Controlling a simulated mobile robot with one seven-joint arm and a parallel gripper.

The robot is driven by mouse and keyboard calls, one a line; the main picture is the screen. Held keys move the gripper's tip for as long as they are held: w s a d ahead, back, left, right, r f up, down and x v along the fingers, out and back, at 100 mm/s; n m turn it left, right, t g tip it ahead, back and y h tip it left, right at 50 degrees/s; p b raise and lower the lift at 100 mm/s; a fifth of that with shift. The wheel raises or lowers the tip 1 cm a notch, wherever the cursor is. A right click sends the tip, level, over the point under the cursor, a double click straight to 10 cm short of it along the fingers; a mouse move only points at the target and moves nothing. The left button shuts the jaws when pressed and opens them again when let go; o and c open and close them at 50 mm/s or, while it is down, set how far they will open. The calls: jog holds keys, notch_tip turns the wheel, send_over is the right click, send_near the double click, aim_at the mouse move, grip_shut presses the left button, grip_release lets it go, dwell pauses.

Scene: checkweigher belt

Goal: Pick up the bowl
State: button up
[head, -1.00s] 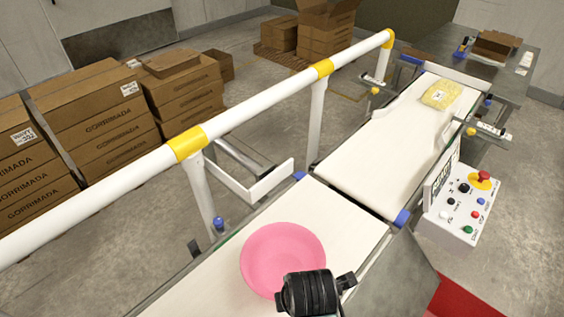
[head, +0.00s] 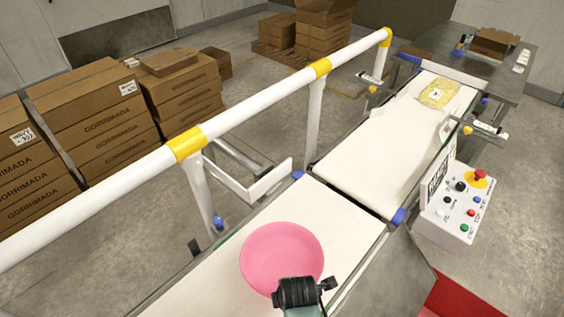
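The pink bowl (head: 279,250) sits upright on the near white belt (head: 338,222), and its inside looks empty. My gripper (head: 304,292) shows as a dark shape at the bowl's front right edge and covers part of the rim there. The fingertips cannot be made out from this view, so I cannot tell whether they are apart or touching the bowl.
A white rail (head: 254,99) with yellow bands runs along the belt's left side. A control box (head: 455,208) with a red button stands at the right. A yellow bag (head: 437,93) lies on the far belt. Cartons (head: 97,108) are stacked on the floor at left.

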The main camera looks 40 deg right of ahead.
jog(key=shift+w+f, duration=0.15)
jog(key=shift+f, duration=0.3)
jog(key=shift+c, duration=0.3)
grip_shut()
dwell(0.9)
